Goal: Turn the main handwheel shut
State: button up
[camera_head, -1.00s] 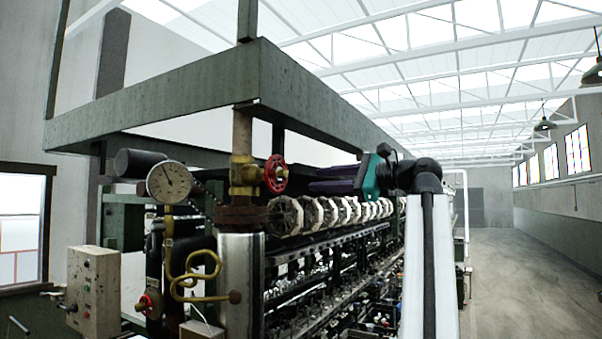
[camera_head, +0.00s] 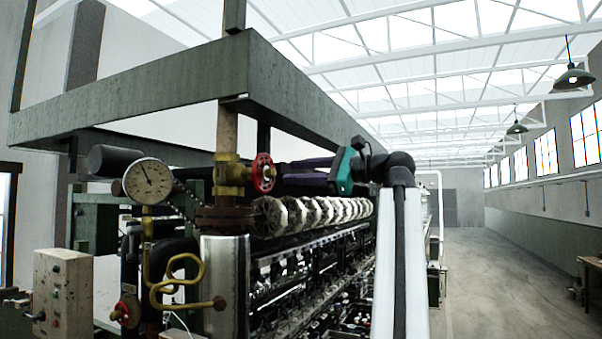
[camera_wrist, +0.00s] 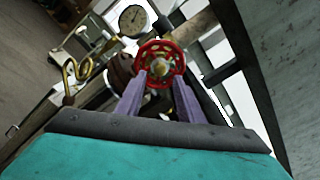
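The main handwheel (camera_head: 264,172) is a red spoked wheel on a brass valve (camera_head: 230,174) in the upright pipe. In the wrist view the handwheel (camera_wrist: 161,64) faces me, with its brass hub in the middle. My gripper (camera_wrist: 159,80) is open, its two purple fingers spread apart with the tips near the lower left and lower right of the rim. In the head view my gripper (camera_head: 284,173) reaches from the right and is close to the wheel. I cannot tell whether the tips touch the rim.
A pressure gauge (camera_head: 147,181) and a curled brass tube (camera_head: 180,280) sit left of the valve. A second, smaller red handwheel (camera_head: 127,310) is low at left. A green frame beam (camera_head: 170,85) runs overhead. The aisle (camera_head: 500,285) at right is open.

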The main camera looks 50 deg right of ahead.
aim_at(274, 172)
jog(key=shift+x, duration=3.15)
grip_shut()
jog(key=shift+m, duration=5.2)
grip_release()
